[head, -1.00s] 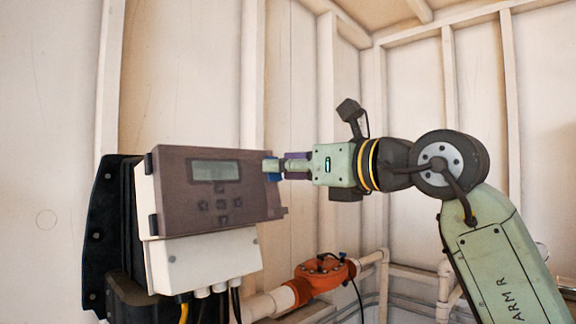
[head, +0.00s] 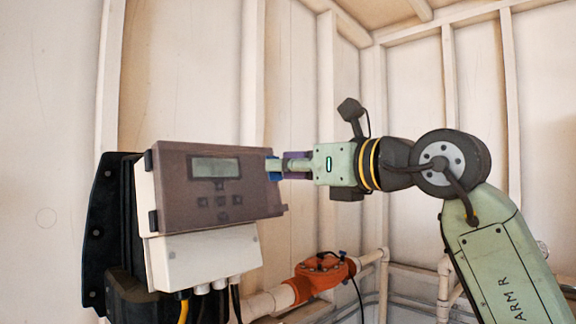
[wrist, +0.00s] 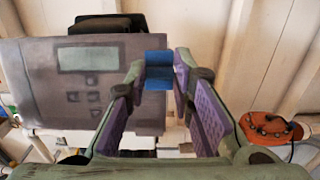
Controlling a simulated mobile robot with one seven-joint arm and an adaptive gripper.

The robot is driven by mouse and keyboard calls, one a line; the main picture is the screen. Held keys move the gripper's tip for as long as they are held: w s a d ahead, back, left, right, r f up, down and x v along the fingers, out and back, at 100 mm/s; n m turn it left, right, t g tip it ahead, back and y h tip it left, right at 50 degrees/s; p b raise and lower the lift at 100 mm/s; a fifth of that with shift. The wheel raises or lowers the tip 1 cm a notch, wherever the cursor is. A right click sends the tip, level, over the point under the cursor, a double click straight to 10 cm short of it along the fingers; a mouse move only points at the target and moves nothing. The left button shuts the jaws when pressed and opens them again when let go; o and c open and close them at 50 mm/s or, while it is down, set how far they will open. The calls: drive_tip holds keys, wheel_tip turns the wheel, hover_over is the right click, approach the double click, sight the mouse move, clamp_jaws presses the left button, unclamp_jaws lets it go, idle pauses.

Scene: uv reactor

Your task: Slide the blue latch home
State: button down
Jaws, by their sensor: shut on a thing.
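The blue latch (wrist: 158,72) sits at the right edge of the brown control panel (wrist: 72,58). In the head view the latch (head: 273,169) shows as a small blue patch at the panel's upper right edge (head: 222,188). My gripper (wrist: 158,66) has its fingers on either side of the latch and is shut on it. In the head view my gripper (head: 276,166) reaches in from the right, roughly level. The fingers cover part of the latch there, and its far side is hidden.
The panel has a grey display (head: 215,169) and several buttons. A pale box (head: 203,258) with cables is below it, and a black housing (head: 108,240) is behind. An orange valve (head: 322,270) on pale piping is lower right. The space above the gripper is clear.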

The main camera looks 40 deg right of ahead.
drive_tip(key=shift+s+f+b, duration=0.1)
drive_tip(key=shift+f+b, duration=0.25)
drive_tip(key=shift+f, duration=0.3)
drive_tip(key=c, duration=1.4)
unclamp_jaws()
drive_tip(key=shift+o, duration=0.2)
drive_tip(key=shift+s+r, duration=0.1)
drive_tip(key=shift+s, duration=0.05)
drive_tip(key=s, duration=1.1)
drive_tip(key=shift+s+d, duration=0.4)
drive_tip(key=shift+d, duration=0.05)
